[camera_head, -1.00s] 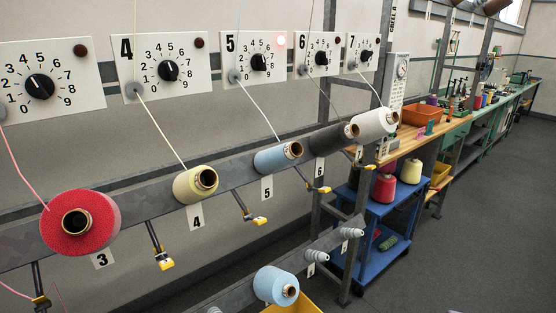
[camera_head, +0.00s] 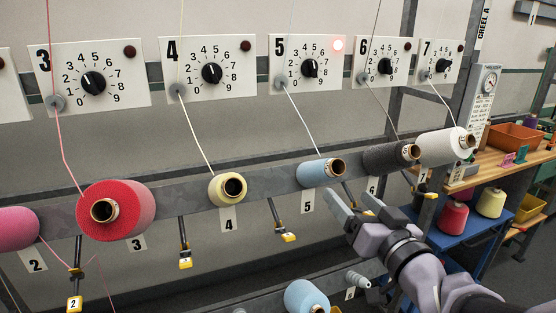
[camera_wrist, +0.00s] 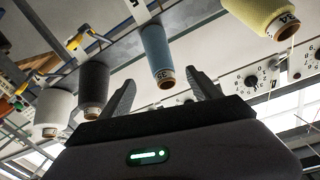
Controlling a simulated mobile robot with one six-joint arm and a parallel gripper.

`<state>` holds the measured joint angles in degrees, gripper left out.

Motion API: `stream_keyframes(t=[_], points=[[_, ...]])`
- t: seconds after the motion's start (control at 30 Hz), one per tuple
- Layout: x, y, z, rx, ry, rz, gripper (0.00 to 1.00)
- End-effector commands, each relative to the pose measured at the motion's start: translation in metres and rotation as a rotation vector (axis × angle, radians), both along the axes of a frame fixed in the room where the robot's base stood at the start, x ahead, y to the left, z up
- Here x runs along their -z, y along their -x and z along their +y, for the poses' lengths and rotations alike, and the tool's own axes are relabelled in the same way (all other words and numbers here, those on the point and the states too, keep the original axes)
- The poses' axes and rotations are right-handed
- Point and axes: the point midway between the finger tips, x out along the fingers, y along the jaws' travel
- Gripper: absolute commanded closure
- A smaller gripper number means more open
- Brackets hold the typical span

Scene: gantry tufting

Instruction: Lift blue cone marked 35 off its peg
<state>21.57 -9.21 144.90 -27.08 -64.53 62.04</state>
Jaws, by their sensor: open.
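The blue cone (camera_head: 318,172) sits on its peg above label 5 in the upper row, with a pale yarn running up from it. In the wrist view the blue cone (camera_wrist: 156,48) shows a mark that looks like 35 at its end. The peg itself is hidden. My gripper (camera_head: 353,202) is open and empty, below and right of the cone and apart from it. In the wrist view its two fingers (camera_wrist: 163,90) stand on either side of the cone's near end, with the cone beyond them.
A yellow cone (camera_head: 227,189) is to the left and a dark grey cone (camera_head: 388,157) is close on the right. A white cone (camera_head: 440,144) and red cone (camera_head: 122,210) stand farther out. Another blue cone (camera_head: 303,297) is below. Panel 5's lamp (camera_head: 338,45) is lit.

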Motion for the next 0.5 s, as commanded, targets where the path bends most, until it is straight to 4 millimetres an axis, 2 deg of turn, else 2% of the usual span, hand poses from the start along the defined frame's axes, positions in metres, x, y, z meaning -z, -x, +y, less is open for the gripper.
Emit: stream_keyframes(t=[0.03, 0.07, 0.27, 0.33, 0.5], points=[[-0.01, -0.007, 0.003, -0.008, -0.007, 0.008, 0.28], [-0.011, -0.01, 0.003, -0.009, -0.011, 0.008, 0.28], [-0.011, -0.029, 0.008, 0.0, -0.002, 0.007, 0.28], [-0.001, -0.049, 0.013, -0.002, 0.003, -0.002, 0.28], [0.001, -0.088, 0.022, 0.0, 0.001, -0.003, 0.28]])
